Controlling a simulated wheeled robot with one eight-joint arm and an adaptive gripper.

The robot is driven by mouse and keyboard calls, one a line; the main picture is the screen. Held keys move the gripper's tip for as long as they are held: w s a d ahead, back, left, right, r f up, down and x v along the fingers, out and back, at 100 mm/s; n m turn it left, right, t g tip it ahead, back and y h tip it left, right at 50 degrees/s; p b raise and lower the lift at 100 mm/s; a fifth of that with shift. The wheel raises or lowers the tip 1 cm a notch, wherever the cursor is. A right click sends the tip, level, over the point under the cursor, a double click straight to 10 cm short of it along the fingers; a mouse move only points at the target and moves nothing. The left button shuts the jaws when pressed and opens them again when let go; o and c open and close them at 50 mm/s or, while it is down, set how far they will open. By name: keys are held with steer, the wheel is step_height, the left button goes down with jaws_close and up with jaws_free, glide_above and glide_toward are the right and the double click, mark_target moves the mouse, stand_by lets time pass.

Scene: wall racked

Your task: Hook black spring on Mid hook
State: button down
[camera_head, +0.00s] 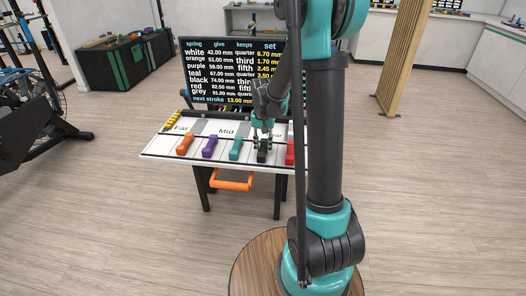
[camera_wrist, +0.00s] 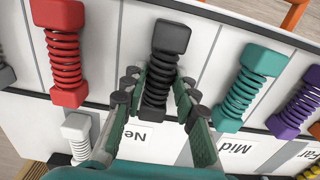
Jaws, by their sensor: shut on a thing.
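The black spring (camera_wrist: 158,75) is a coil between two black blocks, seen between my fingers in the wrist view. My gripper (camera_wrist: 157,92) is shut on its coil; the spring appears close against the white board. In the head view my gripper (camera_head: 262,138) reaches down over the black spring (camera_head: 263,155), in the row between the teal and red springs. The Mid label (camera_wrist: 238,148) lies to the right of my fingers in the wrist view, and it also shows in the head view (camera_head: 227,131). I cannot make out the Mid hook in either view.
The teal spring (camera_wrist: 241,88) and purple spring (camera_wrist: 296,105) stand to the right in the wrist view. The red spring (camera_wrist: 63,52) and white spring (camera_wrist: 80,135) are to the left. An orange spring (camera_head: 186,144) lies farther left. A text screen (camera_head: 225,65) stands behind the table.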

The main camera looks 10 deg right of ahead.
mark_target(263, 147)
steer(key=shift+r, duration=0.1)
steer(key=shift+r, duration=3.4)
